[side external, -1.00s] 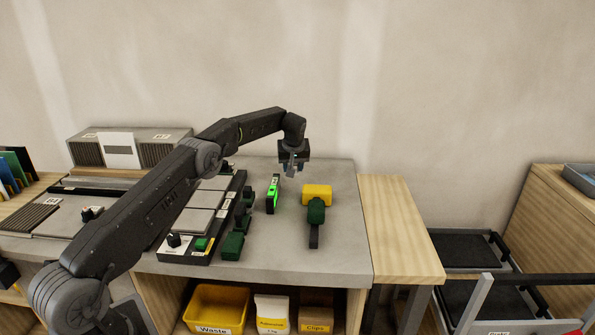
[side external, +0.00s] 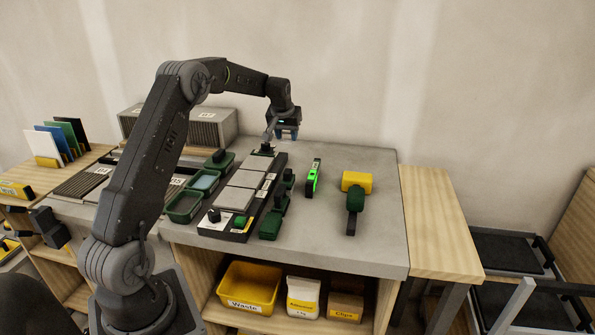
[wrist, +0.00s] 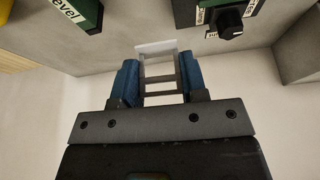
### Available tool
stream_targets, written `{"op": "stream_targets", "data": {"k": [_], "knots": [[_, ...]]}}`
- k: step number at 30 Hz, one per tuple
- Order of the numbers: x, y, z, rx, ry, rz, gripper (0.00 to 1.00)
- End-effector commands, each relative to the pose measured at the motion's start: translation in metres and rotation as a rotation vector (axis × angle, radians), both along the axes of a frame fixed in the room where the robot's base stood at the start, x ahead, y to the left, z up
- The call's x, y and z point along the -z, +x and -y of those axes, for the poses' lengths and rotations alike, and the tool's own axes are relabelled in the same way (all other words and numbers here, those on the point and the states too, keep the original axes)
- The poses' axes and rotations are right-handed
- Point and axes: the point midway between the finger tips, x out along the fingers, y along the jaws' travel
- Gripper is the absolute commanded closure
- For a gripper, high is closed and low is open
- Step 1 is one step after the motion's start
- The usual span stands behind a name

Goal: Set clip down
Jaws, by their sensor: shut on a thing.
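My gripper (side external: 285,133) is above the bench, just beyond and to the right of the far end of the tile board (side external: 245,237). In the wrist view my gripper (wrist: 160,70) has its blue fingers shut on the clip (wrist: 160,86), a pale grey, ladder-like piece with a light flat plate at its far end. The clip is too small to make out in the side view. Grey tiles (side external: 236,200) lie in a row on the board. A black knob (side external: 265,148) stands at the board's far end and shows in the wrist view (wrist: 229,21).
A green-lit level (side external: 314,178) stands right of the board; its labelled end (wrist: 78,12) shows in the wrist view. Green trays (side external: 186,206) sit left of the board. A Waste bin (side external: 248,287) and Clips box (side external: 346,306) are below. Bench space around the mallet is clear.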

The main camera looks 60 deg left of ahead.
Motion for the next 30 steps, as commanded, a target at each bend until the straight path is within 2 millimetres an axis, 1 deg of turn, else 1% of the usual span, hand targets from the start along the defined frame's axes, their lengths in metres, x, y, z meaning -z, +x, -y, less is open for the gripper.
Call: {"op": "stream_targets", "data": {"k": [1,6,9,12,15,17,20,30], "knots": [[-0.001,-0.014,-0.006,0.039,-0.002,0.001,0.82],[-0.002,-0.050,-0.018,0.186,-0.001,0.001,0.82],[-0.002,-0.067,-0.023,0.252,-0.001,0.001,0.82],[-0.002,-0.080,-0.026,0.298,-0.001,0.001,0.82],[-0.002,-0.087,-0.027,0.328,0.001,0.001,0.82],[0.000,-0.086,-0.026,0.337,0.000,0.000,0.82],[0.008,-0.076,-0.019,0.346,0.000,-0.001,0.82],[0.052,-0.013,0.017,0.347,0.000,-0.001,0.82]]}}
